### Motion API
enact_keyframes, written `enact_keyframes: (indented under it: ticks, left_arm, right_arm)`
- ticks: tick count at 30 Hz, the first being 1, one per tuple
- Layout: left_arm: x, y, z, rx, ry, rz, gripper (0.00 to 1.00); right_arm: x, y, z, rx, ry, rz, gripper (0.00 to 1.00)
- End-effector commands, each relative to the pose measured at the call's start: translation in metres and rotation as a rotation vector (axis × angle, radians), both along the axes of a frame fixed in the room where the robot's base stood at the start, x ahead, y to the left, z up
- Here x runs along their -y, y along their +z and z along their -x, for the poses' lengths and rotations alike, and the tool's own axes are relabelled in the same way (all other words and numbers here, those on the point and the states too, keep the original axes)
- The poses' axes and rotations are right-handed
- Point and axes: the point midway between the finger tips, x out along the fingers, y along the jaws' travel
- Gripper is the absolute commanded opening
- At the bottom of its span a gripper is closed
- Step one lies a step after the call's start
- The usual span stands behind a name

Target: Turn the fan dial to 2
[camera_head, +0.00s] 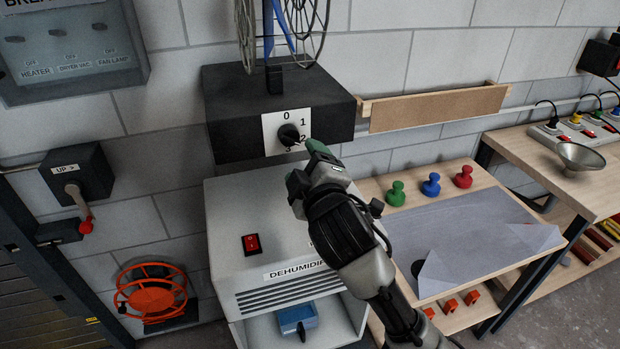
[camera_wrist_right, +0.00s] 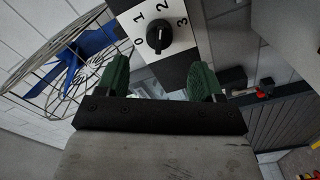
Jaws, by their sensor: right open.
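The fan dial (camera_head: 289,135) is a round black knob on a white plate marked 0, 1, 2, 3, on the front of the black fan base (camera_head: 230,125). A small pale mark on the knob seems to face the 2 in the head view, but I cannot be sure of its exact setting. In the right wrist view the dial (camera_wrist_right: 158,37) stands beyond the green fingers, near the middle between them. My right gripper (camera_head: 309,163) is open and empty, just below and right of the dial, apparently apart from it. My left gripper is out of view.
The grey dehumidifier (camera_head: 230,215) with a red switch (camera_head: 251,244) stands below the fan. The fan's wire cage (camera_wrist_right: 70,65) is above the base. A wooden rail (camera_head: 440,108) and a table with green, blue and red knobbed pieces (camera_head: 431,185) are at right.

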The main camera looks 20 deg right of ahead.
Motion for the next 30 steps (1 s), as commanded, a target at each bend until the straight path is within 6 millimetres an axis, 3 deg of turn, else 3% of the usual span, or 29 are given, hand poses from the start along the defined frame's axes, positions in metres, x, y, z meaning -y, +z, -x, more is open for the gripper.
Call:
enact_keyframes:
  ticks: [6,16,19,23,26,27,30]
  left_arm:
    - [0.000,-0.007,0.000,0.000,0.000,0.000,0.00]
    - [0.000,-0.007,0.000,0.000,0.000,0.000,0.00]
    - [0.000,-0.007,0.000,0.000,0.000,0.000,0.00]
    - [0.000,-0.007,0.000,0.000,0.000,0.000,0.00]
    - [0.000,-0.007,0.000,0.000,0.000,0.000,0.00]
    - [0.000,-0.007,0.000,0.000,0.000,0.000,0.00]
    - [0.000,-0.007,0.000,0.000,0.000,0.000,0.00]
  right_arm:
    - [0.000,-0.001,0.023,0.001,0.001,0.000,0.67]
    - [0.001,0.000,0.026,-0.001,0.000,0.001,0.67]
    - [0.003,-0.008,0.028,-0.027,-0.003,-0.015,0.67]
    - [0.014,-0.054,0.043,-0.179,-0.032,-0.120,0.67]
    - [0.028,-0.114,0.074,-0.385,-0.088,-0.260,0.67]
    - [0.034,-0.138,0.090,-0.475,-0.122,-0.322,0.67]
    - [0.046,-0.187,0.133,-0.672,-0.208,-0.453,0.67]
